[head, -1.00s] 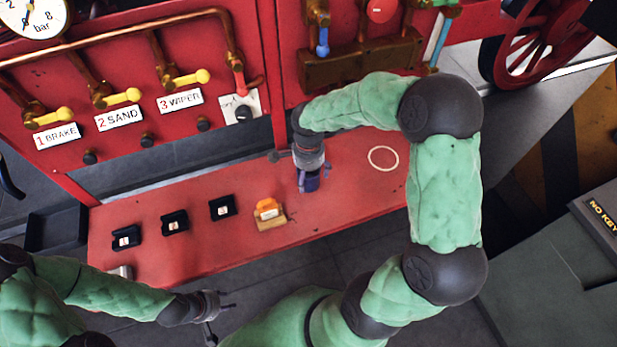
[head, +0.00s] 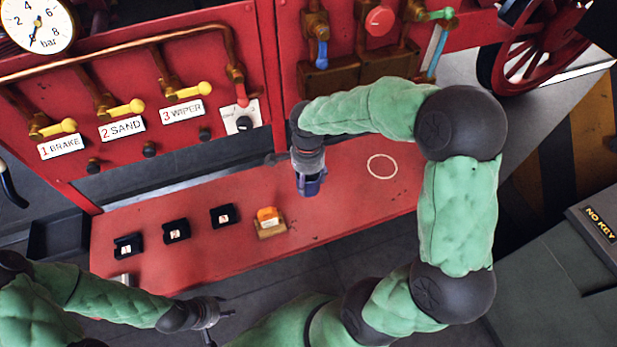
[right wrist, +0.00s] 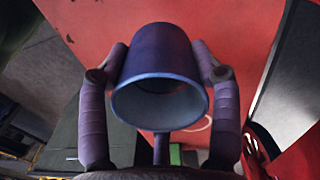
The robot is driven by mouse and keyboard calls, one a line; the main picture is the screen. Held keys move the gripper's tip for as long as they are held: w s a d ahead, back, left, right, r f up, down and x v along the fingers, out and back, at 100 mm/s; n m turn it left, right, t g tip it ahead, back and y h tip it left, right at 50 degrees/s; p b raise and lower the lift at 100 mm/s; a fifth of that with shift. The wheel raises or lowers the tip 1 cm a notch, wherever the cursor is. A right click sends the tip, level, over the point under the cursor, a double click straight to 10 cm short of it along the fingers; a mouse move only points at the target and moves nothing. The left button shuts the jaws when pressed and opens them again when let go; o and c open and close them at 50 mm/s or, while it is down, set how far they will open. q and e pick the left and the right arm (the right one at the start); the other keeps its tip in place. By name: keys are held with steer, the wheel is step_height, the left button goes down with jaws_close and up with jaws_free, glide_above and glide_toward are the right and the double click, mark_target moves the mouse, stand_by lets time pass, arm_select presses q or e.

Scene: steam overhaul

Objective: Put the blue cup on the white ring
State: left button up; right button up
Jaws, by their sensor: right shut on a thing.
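The blue cup (right wrist: 160,62) is between the two fingers of my right gripper (right wrist: 160,85), which is shut on it. Its open mouth faces the wrist camera. In the head view the cup (head: 311,186) is a small blue patch under the right gripper (head: 309,180), mostly hidden by it, over the red bench. The white ring (head: 382,154) is a thin outline on the bench, to the right of the cup and apart from it. It partly shows behind the cup in the right wrist view (right wrist: 200,126). My left gripper (head: 217,325) is open and empty in front of the bench.
The red bench (head: 340,210) holds several black holders (head: 176,231) and an orange item on a wooden block (head: 271,228), left of the cup. A red panel with yellow-handled valves (head: 185,91) rises behind. The bench around the ring is clear.

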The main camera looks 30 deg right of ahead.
mark_target(308, 189)
steer(key=r, duration=0.1)
steer(key=s+a+r, duration=0.1)
steer(key=s+r+p, duration=0.1)
steer(key=r, duration=0.1)
steer(key=shift+s+a, duration=0.2)
steer(key=shift+a, duration=0.2)
steer(key=s+a+r+p, duration=0.1)
steer(key=s+a+r, duration=0.3)
steer(key=s, duration=0.3)
steer(key=shift+s+a+p, duration=0.3)
steer(key=shift+a+p, duration=0.1)
steer(key=shift+a, duration=0.3)
